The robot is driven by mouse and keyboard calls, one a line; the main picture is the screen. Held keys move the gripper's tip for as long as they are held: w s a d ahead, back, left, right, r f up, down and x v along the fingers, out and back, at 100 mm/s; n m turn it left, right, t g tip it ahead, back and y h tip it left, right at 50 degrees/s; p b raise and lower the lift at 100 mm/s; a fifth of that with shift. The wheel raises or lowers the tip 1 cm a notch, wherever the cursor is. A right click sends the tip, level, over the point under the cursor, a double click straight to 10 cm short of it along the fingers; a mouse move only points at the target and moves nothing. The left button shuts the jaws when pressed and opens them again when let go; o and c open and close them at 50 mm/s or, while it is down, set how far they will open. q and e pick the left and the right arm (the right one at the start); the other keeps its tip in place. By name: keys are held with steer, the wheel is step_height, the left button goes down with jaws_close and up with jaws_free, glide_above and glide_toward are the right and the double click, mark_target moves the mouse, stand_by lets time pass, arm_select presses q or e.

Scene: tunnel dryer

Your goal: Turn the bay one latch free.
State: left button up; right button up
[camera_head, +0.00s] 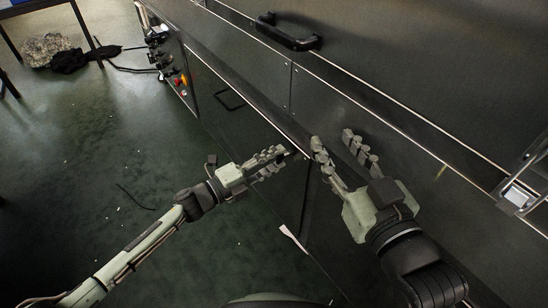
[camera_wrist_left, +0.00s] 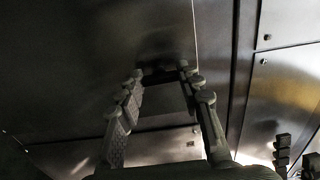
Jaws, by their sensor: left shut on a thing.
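My left gripper (camera_head: 286,155) reaches in from the left to the front face of the dark dryer (camera_head: 246,118). In the left wrist view its fingers (camera_wrist_left: 163,78) are closed around a short dark handle-like piece (camera_wrist_left: 163,70) against the panel. I cannot tell whether this piece is the bay one latch, as the fingers hide most of it. My right gripper (camera_head: 338,142) is open and empty, over the dryer's edge just right of the left gripper. A silver latch-like fitting (camera_head: 517,194) sits on the dryer at the far right, apart from both grippers.
A black handle (camera_head: 287,32) stands on the upper panel, and a thin black handle (camera_head: 229,99) is on the lower front. The green floor (camera_head: 110,150) at left is mostly clear.

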stand_by(0.4)
arm_select(q)
steer(key=o, duration=1.2)
steer(key=shift+c, duration=0.2)
steer(key=v, duration=1.2)
